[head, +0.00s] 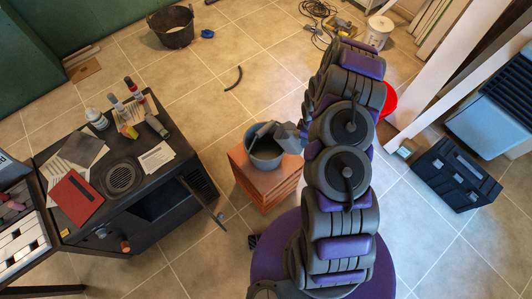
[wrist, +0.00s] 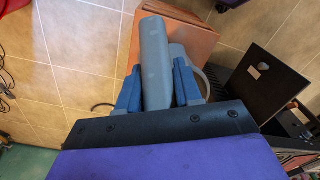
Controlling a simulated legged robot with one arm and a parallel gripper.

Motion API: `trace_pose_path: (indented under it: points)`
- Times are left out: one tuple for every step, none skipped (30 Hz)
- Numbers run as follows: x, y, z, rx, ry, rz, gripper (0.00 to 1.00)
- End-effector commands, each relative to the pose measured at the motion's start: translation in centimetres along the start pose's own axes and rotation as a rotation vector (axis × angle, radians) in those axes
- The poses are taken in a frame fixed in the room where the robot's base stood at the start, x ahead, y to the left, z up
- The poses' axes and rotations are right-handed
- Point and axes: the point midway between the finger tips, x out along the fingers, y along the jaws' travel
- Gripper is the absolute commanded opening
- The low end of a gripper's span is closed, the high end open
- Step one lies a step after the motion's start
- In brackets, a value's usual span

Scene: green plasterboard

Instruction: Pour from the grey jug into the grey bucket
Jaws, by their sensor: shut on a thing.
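The grey bucket (head: 265,157) stands on an orange-brown wooden cabinet (head: 262,186), left of my arm in the head view. The grey jug (head: 286,133) shows at the bucket's right rim, partly hidden by my arm. In the wrist view a long blue-grey part of the jug (wrist: 154,62) lies between the blue fingers of my gripper (wrist: 158,90), which is shut on it. A dark grey piece crosses the bucket's mouth in the head view. A rounded grey rim shows behind the right finger in the wrist view. The jug's contents are hidden.
A dark desk (head: 128,190) with papers, a red book (head: 76,199) and bottles stands left of the cabinet. A black toolbox (head: 456,174) lies right on the tiled floor. A black tub (head: 172,28) stands at the back. Bare floor lies behind the cabinet.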

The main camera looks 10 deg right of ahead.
Motion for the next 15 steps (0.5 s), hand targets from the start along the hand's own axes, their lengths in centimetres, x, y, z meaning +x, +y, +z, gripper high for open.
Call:
trace_pose_path:
  points:
    - [0.0, 0.0, 0.0, 0.000, 0.000, 0.000, 0.00]
    - [0.0, 0.0, 0.0, 0.000, 0.000, 0.000, 0.00]
    - [0.0, 0.0, 0.0, 0.000, 0.000, 0.000, 0.00]
    - [0.0, 0.0, 0.0, 0.000, 0.000, 0.000, 0.00]
    - [-0.1, 0.0, 0.0, 0.000, 0.000, 0.000, 0.00]
    - [-0.1, 0.0, 0.0, 0.000, 0.000, 0.000, 0.00]
    - [-0.2, 0.0, 0.0, 0.000, 0.000, 0.001, 0.00]
    - [-0.3, 0.0, 0.0, 0.000, 0.000, 0.000, 0.00]
    - [-0.5, 0.0, 0.0, 0.001, 0.000, 0.001, 0.00]
    - [-0.7, 0.0, 0.0, 0.001, 0.000, 0.001, 0.00]
    - [-0.9, 0.0, 0.0, 0.001, 0.000, 0.001, 0.00]
    - [-1.2, 0.0, 0.0, 0.001, 0.000, 0.000, 0.00]
    - [-1.4, 0.0, 0.0, 0.001, 0.000, 0.000, 0.00]
    - [-1.6, 0.0, 0.0, 0.001, 0.000, 0.000, 0.00]
    - [-1.9, 0.0, 0.0, 0.002, 0.000, 0.000, 0.00]
